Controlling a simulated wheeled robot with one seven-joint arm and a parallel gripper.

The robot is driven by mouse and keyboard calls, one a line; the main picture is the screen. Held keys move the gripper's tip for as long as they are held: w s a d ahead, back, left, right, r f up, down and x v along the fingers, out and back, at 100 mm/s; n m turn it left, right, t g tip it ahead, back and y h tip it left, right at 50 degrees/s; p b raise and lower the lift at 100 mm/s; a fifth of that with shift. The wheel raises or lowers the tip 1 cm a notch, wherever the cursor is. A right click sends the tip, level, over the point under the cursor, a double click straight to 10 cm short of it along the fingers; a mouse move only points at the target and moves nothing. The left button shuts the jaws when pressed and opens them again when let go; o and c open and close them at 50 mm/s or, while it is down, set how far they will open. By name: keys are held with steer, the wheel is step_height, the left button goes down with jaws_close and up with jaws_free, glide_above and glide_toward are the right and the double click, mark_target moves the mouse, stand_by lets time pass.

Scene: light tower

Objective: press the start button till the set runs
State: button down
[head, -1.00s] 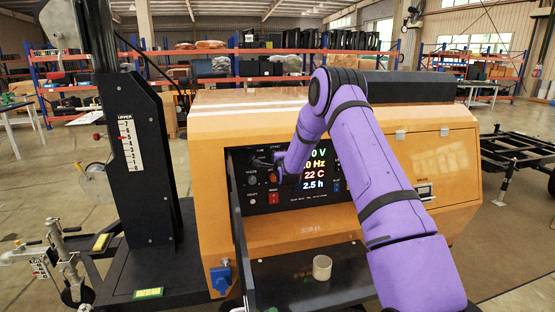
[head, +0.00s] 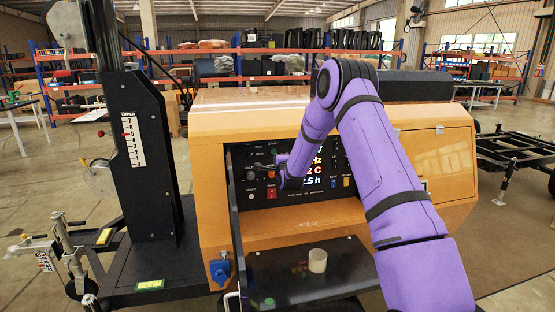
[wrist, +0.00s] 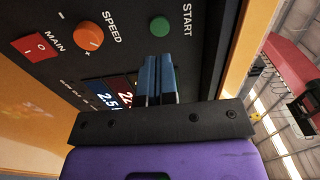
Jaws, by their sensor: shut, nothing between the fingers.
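The green start button (wrist: 160,25), labelled START, is on the black control panel (wrist: 118,22) in the wrist view. My gripper (wrist: 158,62) is shut and empty, its blue-grey fingertips together just below the button in that picture. A gap shows between the fingertips and the button in the picture; their depth from the panel is hard to tell. In the head view my gripper (head: 258,164) is at the upper left of the panel, small and dark against it. The lit display (head: 312,170) is partly hidden by my purple arm.
An orange speed knob (wrist: 88,36) and a red main switch (wrist: 35,46) sit left of the button in the wrist view. An open black door (head: 234,230) edges the panel's left side. A pale cup-like cylinder (head: 317,261) stands on the shelf below. The dark mast (head: 140,150) is further left.

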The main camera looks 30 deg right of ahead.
steer(key=v, duration=0.6)
steer(key=shift+s, duration=0.2)
steer(key=s+a+r+n+g+y, duration=0.25)
steer(key=s+a+r+n, duration=0.35)
steer(key=s+r, duration=0.3)
steer(key=s+a+r+n+g+y, duration=0.1)
steer(key=s+a+r+n+g, duration=0.3)
steer(key=s+a+r, duration=0.55)
steer(key=s+a+r+n+g, duration=0.1)
steer(key=s+n+g, duration=0.1)
steer(key=s, duration=0.8)
steer(key=s+a+r+n+g+y, duration=0.1)
steer(key=s+n, duration=0.4)
steer(key=s, duration=0.6)
steer(key=s+r+n+g, duration=0.2)
steer(key=s+n, duration=0.2)
steer(key=s, duration=0.7)
steer(key=shift+s+a+g, duration=0.15)
steer(key=shift+a+g, duration=0.2)
steer(key=shift+a, duration=0.05)
steer(key=shift+y, duration=0.25)
